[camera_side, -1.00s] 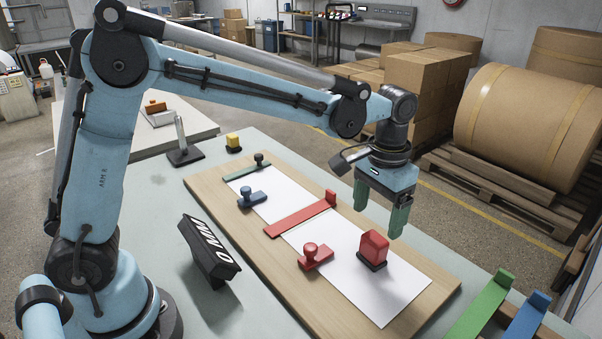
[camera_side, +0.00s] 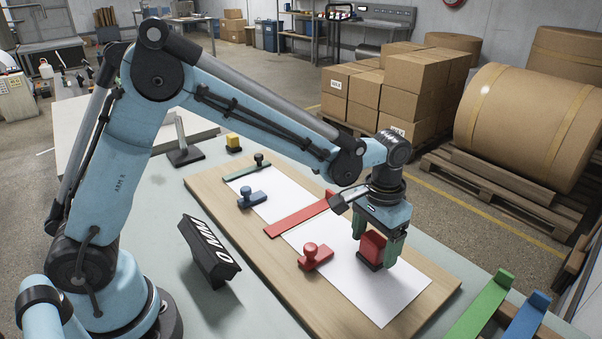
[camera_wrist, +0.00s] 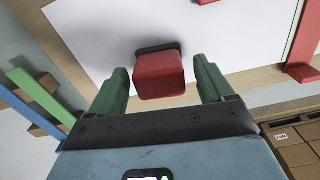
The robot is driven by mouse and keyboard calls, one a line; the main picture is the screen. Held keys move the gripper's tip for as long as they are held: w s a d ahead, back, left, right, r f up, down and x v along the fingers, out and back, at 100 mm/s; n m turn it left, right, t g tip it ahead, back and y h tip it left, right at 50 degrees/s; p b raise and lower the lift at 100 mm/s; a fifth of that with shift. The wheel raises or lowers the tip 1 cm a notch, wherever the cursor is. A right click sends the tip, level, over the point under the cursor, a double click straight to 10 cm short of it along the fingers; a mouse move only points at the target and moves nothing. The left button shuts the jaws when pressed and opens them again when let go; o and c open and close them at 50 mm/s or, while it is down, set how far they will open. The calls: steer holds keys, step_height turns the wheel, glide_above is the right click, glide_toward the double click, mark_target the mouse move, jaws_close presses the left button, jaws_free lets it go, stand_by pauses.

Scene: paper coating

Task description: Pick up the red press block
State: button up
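The red press block (camera_side: 371,249), a red block on a dark base, stands upright on the white paper (camera_side: 330,262) on the wooden board. My gripper (camera_side: 375,247) is lowered over it with the green fingers on either side. In the wrist view the red press block (camera_wrist: 160,75) sits between the two open fingers (camera_wrist: 160,88), with a gap visible on each side. Its dark base (camera_wrist: 158,47) shows at its far edge. The near finger partly covers the block in the side view.
A red knobbed stamp (camera_side: 314,257) stands left of the block, and a red strip (camera_side: 297,217) lies across the paper behind. A blue knobbed stamp (camera_side: 251,198) is farther back. Green (camera_side: 482,309) and blue (camera_side: 527,318) strips stand at the lower right.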

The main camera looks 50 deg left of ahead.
mark_target(375, 237)
steer(key=c, duration=1)
steer(key=shift+r, duration=0.1)
steer(key=shift+r, duration=0.6)
step_height(375, 237, up, 3)
steer(key=shift+f, duration=0.2)
steer(key=s+d+r, duration=0.7)
steer(key=s, duration=0.1)
steer(key=shift+s+d, duration=0.4)
